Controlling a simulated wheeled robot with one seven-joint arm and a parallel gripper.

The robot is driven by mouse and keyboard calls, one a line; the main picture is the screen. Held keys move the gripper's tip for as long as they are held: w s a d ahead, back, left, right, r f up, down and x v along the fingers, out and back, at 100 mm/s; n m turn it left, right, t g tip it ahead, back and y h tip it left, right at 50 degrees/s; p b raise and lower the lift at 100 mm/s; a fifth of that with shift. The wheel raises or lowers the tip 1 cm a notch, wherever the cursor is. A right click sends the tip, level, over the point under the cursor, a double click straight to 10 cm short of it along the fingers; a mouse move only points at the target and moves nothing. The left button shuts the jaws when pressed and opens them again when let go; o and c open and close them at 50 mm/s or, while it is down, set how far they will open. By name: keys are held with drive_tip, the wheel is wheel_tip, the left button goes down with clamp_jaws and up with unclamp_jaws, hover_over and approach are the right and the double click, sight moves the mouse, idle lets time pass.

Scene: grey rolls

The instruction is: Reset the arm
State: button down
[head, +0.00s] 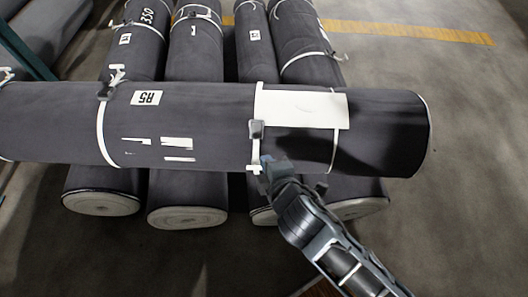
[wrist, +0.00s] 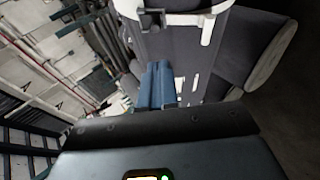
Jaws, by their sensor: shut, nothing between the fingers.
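My arm reaches in from the lower right in the head view. My gripper (head: 266,162) is at the front face of the top grey roll (head: 215,120), by the white strap and its dark buckle. I cannot tell whether it touches the roll. The wrist view shows my gripper's blue fingers (wrist: 157,85) close together and empty, pointing at the dark roll (wrist: 185,50). The top roll lies crosswise on several other grey rolls and carries a white label marked R5 and a larger blank white sheet.
Several grey rolls (head: 188,190) lie side by side beneath the top roll, their pale ends facing me. A yellow line (head: 410,30) crosses the floor behind. The concrete floor (head: 470,150) at the right is clear. A dark green rack post (head: 25,48) stands at the upper left.

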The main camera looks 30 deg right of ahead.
drive_tip(key=shift+s+a+r, duration=0.1)
drive_tip(key=shift+s+r, duration=0.05)
drive_tip(key=shift+s, duration=0.15)
idle(0.4)
drive_tip(key=s+r+m+t+y, duration=0.1)
drive_tip(key=s+r+m, duration=0.2)
drive_tip(key=s, duration=0.5)
drive_tip(key=s+r+m+y, duration=0.2)
drive_tip(key=s+m, duration=0.1)
drive_tip(key=s, duration=0.5)
drive_tip(key=s+d+r+m+t, duration=0.1)
drive_tip(key=s+d+r+m, duration=0.1)
drive_tip(key=s+r+m, duration=0.2)
drive_tip(key=s+d+r+m+t, duration=0.1)
drive_tip(key=s+d+r+m, duration=0.1)
drive_tip(key=s+r, duration=0.4)
wheel_tip(320, 180, up, 5)
drive_tip(key=shift+s+f+m+t+h, duration=0.2)
drive_tip(key=shift+s+m+t+h, duration=0.1)
drive_tip(key=shift+m, duration=0.6)
